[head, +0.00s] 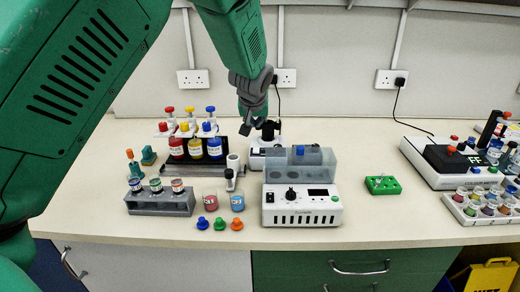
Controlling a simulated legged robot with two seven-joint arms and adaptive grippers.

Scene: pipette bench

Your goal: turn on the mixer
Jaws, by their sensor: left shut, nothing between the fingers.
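My left gripper (250,126) hangs down from its green arm at the back middle of the bench. It is shut and empty. Right beside and below it stands a small white device with a black top (268,149), which looks like the mixer; the gripper hides part of it. I cannot tell whether they touch. In front is a white box with a black knob and a dark display (302,205), topped by a grey see-through tank (300,163). It hides the lower part of the small device. My right gripper is not in view.
Red, yellow and blue bottles (195,147) stand in a rack left of the gripper. A grey vial rack (160,201), beakers (237,202) and coloured stoppers (220,224) are at front left. A green block (383,185) and a white instrument (440,163) are right. Bench between them is clear.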

